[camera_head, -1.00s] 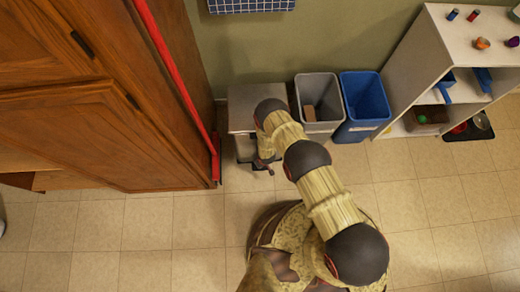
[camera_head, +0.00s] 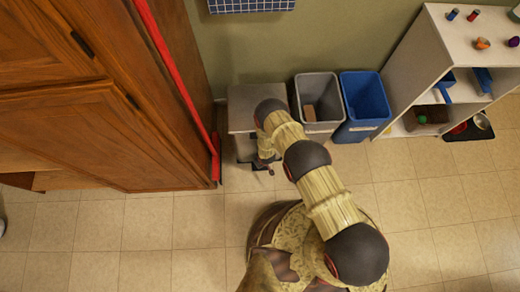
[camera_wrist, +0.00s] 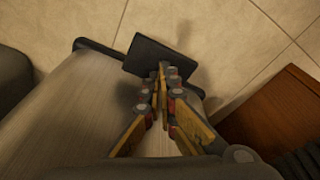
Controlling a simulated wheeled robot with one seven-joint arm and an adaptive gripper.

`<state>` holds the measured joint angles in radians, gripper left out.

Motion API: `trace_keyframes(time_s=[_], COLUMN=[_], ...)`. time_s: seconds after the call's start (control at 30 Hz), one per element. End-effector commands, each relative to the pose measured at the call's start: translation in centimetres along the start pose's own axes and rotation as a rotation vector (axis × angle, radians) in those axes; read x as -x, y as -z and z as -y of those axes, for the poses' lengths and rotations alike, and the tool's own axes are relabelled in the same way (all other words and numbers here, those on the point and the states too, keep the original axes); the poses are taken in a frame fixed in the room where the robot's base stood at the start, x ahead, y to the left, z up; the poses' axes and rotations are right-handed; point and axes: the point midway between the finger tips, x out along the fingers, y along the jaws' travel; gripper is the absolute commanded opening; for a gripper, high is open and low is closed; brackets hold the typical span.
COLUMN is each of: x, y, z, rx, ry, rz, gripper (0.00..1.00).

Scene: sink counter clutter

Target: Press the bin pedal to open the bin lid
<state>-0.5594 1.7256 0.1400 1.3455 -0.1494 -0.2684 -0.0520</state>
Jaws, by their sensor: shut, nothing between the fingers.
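The bin (camera_head: 242,112) is a grey box against the wall, between the wooden cabinet and the open grey bin. Its flat lid looks shut, and my arm hides part of it. In the wrist view, the grey bin surface (camera_wrist: 75,105) fills the left. The dark, flat pedal (camera_wrist: 165,57) juts out over the floor at the bin's foot. My gripper (camera_wrist: 163,70) is shut and empty, pointing down with its fingertips over the pedal. I cannot tell whether they touch it. In the head view my gripper (camera_head: 264,167) is small and partly hidden by my arm.
An open grey bin (camera_head: 318,98) with a brown block inside and a blue bin (camera_head: 365,103) stand to the right. A red pole (camera_head: 178,80) leans along the wooden cabinet (camera_head: 85,125) on the left. A white shelf (camera_head: 420,70) stands far right. The tiled floor in front is clear.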

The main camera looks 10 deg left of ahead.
Motion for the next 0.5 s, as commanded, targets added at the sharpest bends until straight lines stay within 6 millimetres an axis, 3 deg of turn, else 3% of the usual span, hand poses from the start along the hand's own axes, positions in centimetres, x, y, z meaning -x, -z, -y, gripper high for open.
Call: trace_keyframes(time_s=[0.5], x=[-0.66], y=[-0.09], z=[0.00], rx=[0.001], ry=[0.000], rz=[-0.001], gripper=[0.00])
